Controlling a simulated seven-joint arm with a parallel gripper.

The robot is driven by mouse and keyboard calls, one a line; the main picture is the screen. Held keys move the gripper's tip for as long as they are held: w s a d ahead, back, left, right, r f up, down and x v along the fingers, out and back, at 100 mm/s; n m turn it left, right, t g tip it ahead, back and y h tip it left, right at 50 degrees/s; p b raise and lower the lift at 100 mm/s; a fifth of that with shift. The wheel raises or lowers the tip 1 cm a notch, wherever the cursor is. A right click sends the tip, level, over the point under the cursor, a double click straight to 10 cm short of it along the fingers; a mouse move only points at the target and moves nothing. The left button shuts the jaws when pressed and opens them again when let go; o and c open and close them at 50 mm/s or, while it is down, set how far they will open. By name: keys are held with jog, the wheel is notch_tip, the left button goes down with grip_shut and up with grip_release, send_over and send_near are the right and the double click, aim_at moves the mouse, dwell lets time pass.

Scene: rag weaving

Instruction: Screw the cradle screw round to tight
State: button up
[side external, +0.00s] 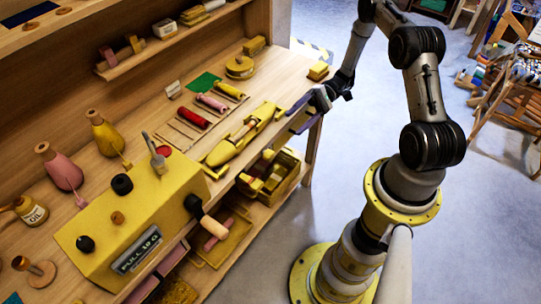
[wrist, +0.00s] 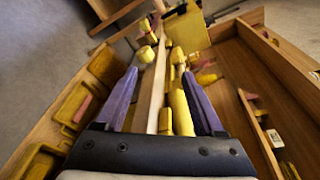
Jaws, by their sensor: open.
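My gripper (side external: 300,113) is at the right end of the workbench, by its front edge. In the wrist view its two purple fingers (wrist: 160,73) stand wide apart with nothing held between them. A long yellow shuttle-shaped piece (side external: 240,138) lies on the bench to the left of my gripper. A yellow box (side external: 155,228) with a "PULL 10 G" plate stands farther left. It has black knobs (side external: 122,184), a small wooden knob (side external: 117,217) and a wooden side handle (side external: 214,227). I cannot tell which part is the cradle screw. The box also shows in the wrist view (wrist: 187,32).
Red, pink and yellow bobbins (side external: 194,118) lie in a rack behind the shuttle piece. Yellow and pink bottles (side external: 107,137) stand at the back left. A bin of yellow parts (side external: 272,178) sits below the bench edge.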

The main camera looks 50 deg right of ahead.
aim_at(270, 157)
jog(key=s+f+n+t+y, duration=0.1)
jog(key=s+f+n+t, duration=0.25)
jog(key=f+t, duration=0.2)
jog(key=shift+g, duration=0.35)
jog(key=x, duration=0.9)
jog(key=s+x, duration=0.1)
jog(key=x, duration=0.3)
jog(key=shift+w+a+f, duration=0.1)
jog(key=shift+a, duration=0.35)
jog(key=shift+c, duration=0.2)
jog(key=shift+y, duration=0.3)
grip_shut()
